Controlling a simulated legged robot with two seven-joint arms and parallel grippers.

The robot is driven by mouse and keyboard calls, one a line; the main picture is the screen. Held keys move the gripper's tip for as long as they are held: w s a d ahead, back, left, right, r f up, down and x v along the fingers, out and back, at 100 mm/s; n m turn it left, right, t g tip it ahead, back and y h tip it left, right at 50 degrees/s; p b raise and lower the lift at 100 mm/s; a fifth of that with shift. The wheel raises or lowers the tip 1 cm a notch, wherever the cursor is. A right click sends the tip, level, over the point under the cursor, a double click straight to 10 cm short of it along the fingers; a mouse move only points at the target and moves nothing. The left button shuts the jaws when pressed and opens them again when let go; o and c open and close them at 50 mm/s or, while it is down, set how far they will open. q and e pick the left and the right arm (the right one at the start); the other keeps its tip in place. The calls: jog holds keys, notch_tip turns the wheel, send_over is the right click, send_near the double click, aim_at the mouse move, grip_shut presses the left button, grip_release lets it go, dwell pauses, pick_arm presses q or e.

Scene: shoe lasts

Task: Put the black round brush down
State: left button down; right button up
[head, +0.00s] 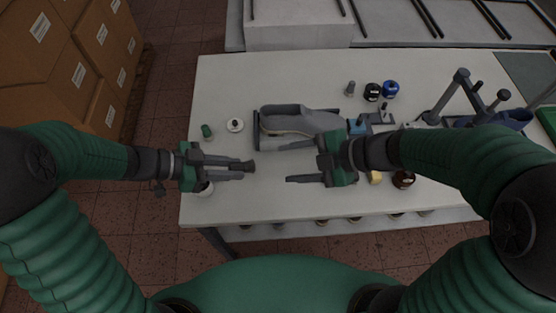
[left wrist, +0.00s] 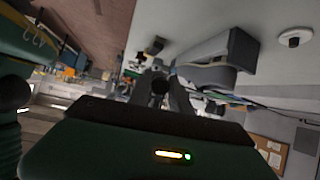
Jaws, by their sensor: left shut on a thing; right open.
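My left gripper (head: 246,168) is shut on the black round brush (head: 250,165), whose dark end shows at the fingertips over the left part of the table. In the left wrist view a dark round end of the brush (left wrist: 160,86) shows between the fingers. Most of the brush is hidden by the fingers, and I cannot tell whether it touches the table. My right gripper (head: 287,163) is open and empty, pointing left over the middle of the table (head: 265,200). A gap separates the two grippers.
A grey shoe-shaped piece (head: 298,119) lies behind the grippers. A green bottle (head: 206,131) and a white round item (head: 235,125) stand at the left. The table's front left is mostly clear.

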pick_arm(q)
jog(key=shift+a, duration=0.1)
pick_arm(e)
jog(key=x, duration=1.1)
jog(key=shift+r, duration=0.1)
pick_arm(q)
jog(key=shift+w, duration=0.1)
pick_arm(e)
grip_shut()
pick_arm(q)
jog(key=c, duration=1.1)
grip_release()
